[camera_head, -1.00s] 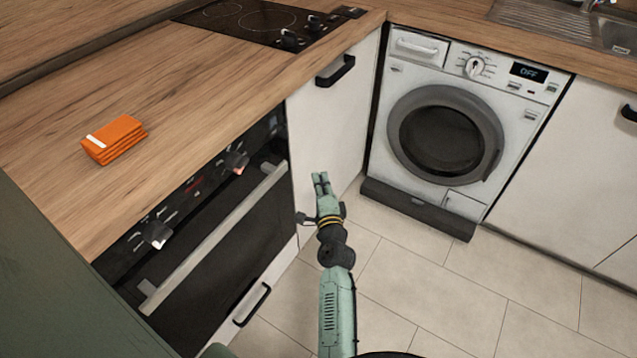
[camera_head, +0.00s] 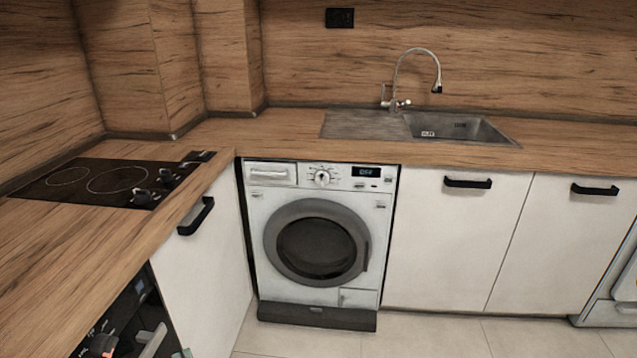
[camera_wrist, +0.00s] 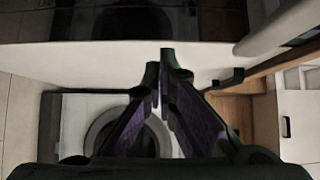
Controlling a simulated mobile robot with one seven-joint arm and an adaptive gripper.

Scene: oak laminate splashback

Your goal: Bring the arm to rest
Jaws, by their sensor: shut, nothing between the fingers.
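In the wrist view my gripper (camera_wrist: 164,68) has its two dark fingers together at the tips, with nothing between them. The fingertips show against a pale cabinet front, with the round door of the washing machine (camera_wrist: 75,120) behind the fingers. Whether the fingers touch anything cannot be told. In the head view the arm is almost wholly out of frame; only a small pale green bit shows at the bottom edge, beside the oven.
The oven (camera_head: 120,315) and hob (camera_head: 95,182) are at left. The washing machine (camera_head: 318,240) stands in the corner. The sink (camera_head: 460,128) is in the right-hand worktop (camera_head: 290,138). White cupboards (camera_head: 450,240) stand below it. The visible floor (camera_head: 420,338) is clear.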

